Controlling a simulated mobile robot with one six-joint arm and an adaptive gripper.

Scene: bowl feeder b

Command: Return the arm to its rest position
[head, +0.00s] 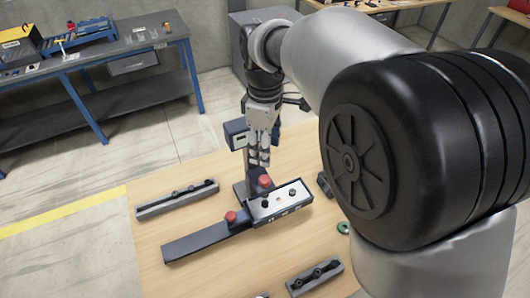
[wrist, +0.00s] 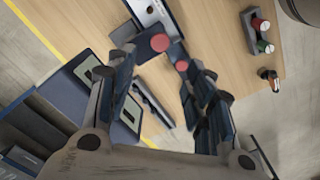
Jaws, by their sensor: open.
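My gripper (head: 262,155) points down above the wooden table in the head view, close to the grey and white control unit with red knobs. In the wrist view my gripper (wrist: 157,68) has its two fingers apart with nothing between them. One red knob (head: 265,181) stands at the unit's back edge, just below the fingertips in the picture; I cannot tell if they touch it. My arm reaches in from the right and hides part of the table.
The control unit (head: 292,203) has a long dark bar (head: 195,242) to its left. Dark rails (head: 177,199) and (head: 315,277) lie on the table, with a green ring (head: 343,227) at right. A blue-legged workbench (head: 100,58) stands behind. Bare tabletop lies at front left.

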